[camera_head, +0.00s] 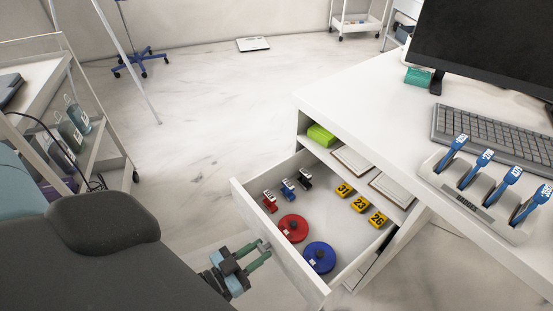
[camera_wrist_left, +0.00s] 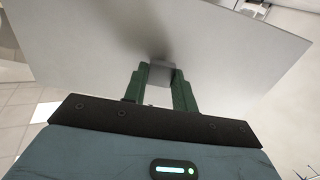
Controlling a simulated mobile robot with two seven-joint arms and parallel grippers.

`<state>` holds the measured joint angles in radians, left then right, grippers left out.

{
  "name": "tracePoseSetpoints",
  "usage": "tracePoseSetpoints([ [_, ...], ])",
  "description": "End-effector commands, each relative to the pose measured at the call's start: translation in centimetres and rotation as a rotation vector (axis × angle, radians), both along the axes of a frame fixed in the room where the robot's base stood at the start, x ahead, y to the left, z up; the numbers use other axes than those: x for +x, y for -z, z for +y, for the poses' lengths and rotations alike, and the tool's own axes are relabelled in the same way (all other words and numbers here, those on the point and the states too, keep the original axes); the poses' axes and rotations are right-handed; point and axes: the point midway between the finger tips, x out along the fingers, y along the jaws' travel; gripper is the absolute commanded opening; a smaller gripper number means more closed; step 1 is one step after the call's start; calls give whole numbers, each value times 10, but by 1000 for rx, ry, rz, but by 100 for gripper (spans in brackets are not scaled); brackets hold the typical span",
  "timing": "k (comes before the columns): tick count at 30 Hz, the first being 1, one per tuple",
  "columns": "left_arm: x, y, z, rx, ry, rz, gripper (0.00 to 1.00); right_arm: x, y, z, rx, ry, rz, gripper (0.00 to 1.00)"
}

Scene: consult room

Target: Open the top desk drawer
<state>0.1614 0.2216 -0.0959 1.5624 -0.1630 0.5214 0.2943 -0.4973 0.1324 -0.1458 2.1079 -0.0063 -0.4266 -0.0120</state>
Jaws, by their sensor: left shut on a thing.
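The top desk drawer (camera_head: 285,256) is pulled well out from the white desk (camera_head: 335,97), and its inside shows. In it lie a red disc (camera_head: 293,228), a blue disc (camera_head: 319,257), yellow numbered tags (camera_head: 360,203) and small red, blue and black items. My left gripper (camera_head: 262,250) is at the outer face of the drawer front, shut on the drawer handle. In the left wrist view the green fingers (camera_wrist_left: 160,90) stand on both sides of the grey handle (camera_wrist_left: 161,73), against the drawer front (camera_wrist_left: 90,45). My right gripper is not in view.
An open shelf above the drawer holds a green box (camera_head: 321,135) and flat frames. A keyboard (camera_head: 490,134), a monitor (camera_head: 490,45) and a rack of blue tagged items (camera_head: 475,194) stand on the desk. A cart (camera_head: 100,150) stands at left. The floor between is clear.

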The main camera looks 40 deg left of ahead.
Motion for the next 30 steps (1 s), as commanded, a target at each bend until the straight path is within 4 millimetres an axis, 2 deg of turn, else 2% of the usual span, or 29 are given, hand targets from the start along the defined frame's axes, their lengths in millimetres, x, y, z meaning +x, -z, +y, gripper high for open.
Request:
tracePoseSetpoints([
  [3,-20,-1,6,1,1,2,0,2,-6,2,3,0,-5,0],
  [9,-40,0,11,0,0,0,0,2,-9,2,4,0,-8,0],
  [15,-46,0,13,0,0,0,0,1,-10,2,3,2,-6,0],
  [25,-47,1,13,0,0,0,0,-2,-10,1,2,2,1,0],
  [26,-47,1,13,0,0,0,31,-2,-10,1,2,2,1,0],
  [30,-47,1,13,0,0,0,49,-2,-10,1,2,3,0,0],
])
